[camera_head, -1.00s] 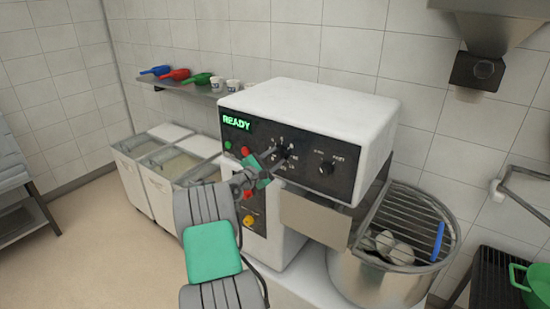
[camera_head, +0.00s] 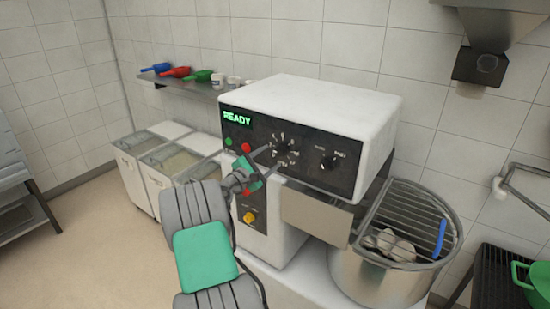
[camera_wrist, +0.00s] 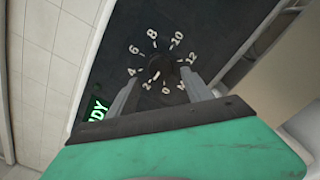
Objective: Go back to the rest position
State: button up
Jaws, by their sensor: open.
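My gripper (camera_head: 264,166) is in front of the mixer's black control panel (camera_head: 302,160), open and empty. In the wrist view my gripper's two fingers (camera_wrist: 160,92) stand apart, one on each side of the numbered dial (camera_wrist: 159,68) as seen, with the dial beyond them. The green READY display (camera_head: 237,117) is lit at the panel's upper left.
The mixer's steel bowl (camera_head: 380,280) with a wire guard stands at the right. Flour bins (camera_head: 143,185) stand left behind my arm. A wall shelf (camera_head: 190,82) holds coloured scoops and cups. A green colander (camera_head: 527,285) is at the far right.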

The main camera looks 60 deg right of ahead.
jog(key=a, duration=0.3)
jog(key=shift+w+a, duration=0.15)
jog(key=shift+w, duration=0.1)
